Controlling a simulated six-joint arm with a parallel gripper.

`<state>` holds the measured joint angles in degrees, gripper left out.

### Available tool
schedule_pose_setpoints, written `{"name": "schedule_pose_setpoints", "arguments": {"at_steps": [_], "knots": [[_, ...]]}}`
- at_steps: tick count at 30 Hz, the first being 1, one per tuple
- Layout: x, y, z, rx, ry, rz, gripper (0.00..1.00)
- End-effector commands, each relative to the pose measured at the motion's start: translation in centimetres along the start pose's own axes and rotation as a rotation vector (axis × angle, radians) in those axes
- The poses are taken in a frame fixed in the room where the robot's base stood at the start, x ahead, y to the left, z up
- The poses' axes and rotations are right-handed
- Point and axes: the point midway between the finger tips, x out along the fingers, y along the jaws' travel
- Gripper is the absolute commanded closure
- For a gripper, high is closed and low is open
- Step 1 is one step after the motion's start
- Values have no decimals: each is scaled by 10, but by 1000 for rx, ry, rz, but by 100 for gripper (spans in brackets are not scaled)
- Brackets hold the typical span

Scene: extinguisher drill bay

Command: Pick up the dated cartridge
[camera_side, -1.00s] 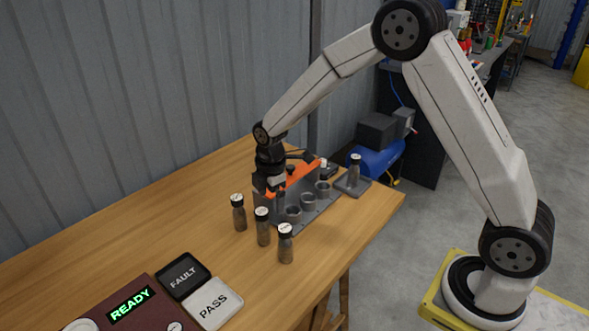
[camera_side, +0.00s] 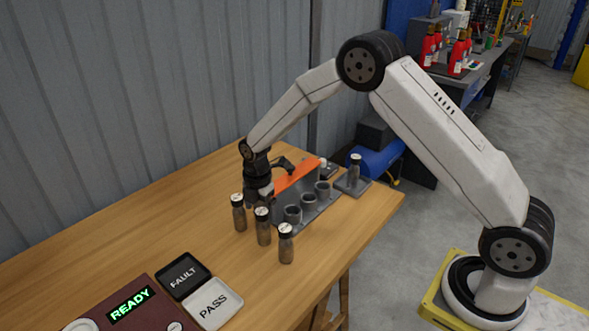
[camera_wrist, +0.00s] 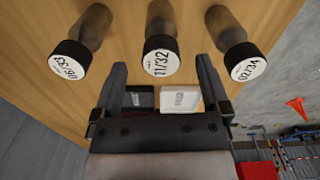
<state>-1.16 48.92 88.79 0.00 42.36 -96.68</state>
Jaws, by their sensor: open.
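Three small brown cartridges with black caps stand upright in a row on the table, at the back (camera_side: 239,215), middle (camera_side: 263,229) and front (camera_side: 286,246). In the wrist view, the middle cap (camera_wrist: 160,57) reads 11/32 and the right cap (camera_wrist: 237,57) reads 02/34. The left cap (camera_wrist: 72,62) has a rotated label that is hard to read. A fourth cartridge (camera_side: 355,168) stands apart at the right. My gripper (camera_side: 263,196) is open and empty beside the row. In the wrist view its fingers (camera_wrist: 161,80) flank the middle cap's line, apart from it.
A grey rack (camera_side: 314,212) with several cups and an orange bar stands just right of the row. The fourth cartridge is on a grey pad (camera_side: 345,189). A READY panel (camera_side: 120,312), black FAULT pad (camera_side: 183,275) and white PASS pad (camera_side: 213,304) lie in front.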

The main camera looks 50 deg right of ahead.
Motion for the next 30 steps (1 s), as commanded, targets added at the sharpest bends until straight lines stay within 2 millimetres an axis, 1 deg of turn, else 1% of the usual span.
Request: {"name": "schedule_pose_setpoints", "arguments": {"at_steps": [8,11,18,21,24,30], "knots": [[5,0,0,1,0,0,4],[13,-1,1,1,0,0,4],[40,-2,2,1,0,-1,4],[48,-2,2,1,0,0,4],[52,-1,2,1,0,1,4],[53,-1,2,1,0,2,4]]}}
